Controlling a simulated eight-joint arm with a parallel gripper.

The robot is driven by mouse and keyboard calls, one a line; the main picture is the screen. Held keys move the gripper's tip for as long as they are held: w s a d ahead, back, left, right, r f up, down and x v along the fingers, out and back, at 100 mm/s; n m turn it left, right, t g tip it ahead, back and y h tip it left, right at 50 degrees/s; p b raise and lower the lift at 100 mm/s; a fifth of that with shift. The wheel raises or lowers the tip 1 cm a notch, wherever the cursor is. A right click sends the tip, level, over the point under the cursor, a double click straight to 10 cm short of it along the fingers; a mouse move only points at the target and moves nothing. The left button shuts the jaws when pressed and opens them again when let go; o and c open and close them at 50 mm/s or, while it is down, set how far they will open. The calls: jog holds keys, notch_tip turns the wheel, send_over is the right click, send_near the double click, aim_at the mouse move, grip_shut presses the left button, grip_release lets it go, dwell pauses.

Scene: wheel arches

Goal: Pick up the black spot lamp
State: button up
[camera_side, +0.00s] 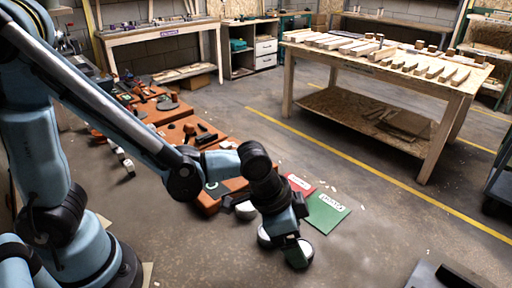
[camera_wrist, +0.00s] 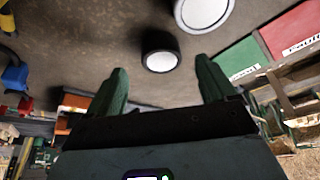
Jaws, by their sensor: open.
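The black spot lamp (camera_wrist: 160,56) has a short dark round body and a pale face. In the wrist view it lies on the grey floor, beyond and between the two green fingers of my gripper (camera_wrist: 160,68). The fingers are apart, with nothing held between them. In the side view my gripper (camera_side: 296,253) hangs low, in front of the green mat. I cannot tell for sure which round shape near it there is the black lamp.
A green mat (camera_side: 325,212) and a red mat (camera_side: 299,184) lie on the floor beside my gripper. Orange-brown boards (camera_side: 190,131) with tools lie behind. A wooden table (camera_side: 455,82) with wood pieces stands at the back right. The floor in front is clear.

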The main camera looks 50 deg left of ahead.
jog(key=shift+x, duration=1.7)
jog(key=shift+w, duration=0.15)
jog(key=c, duration=1.1)
jog(key=shift+c, duration=0.2)
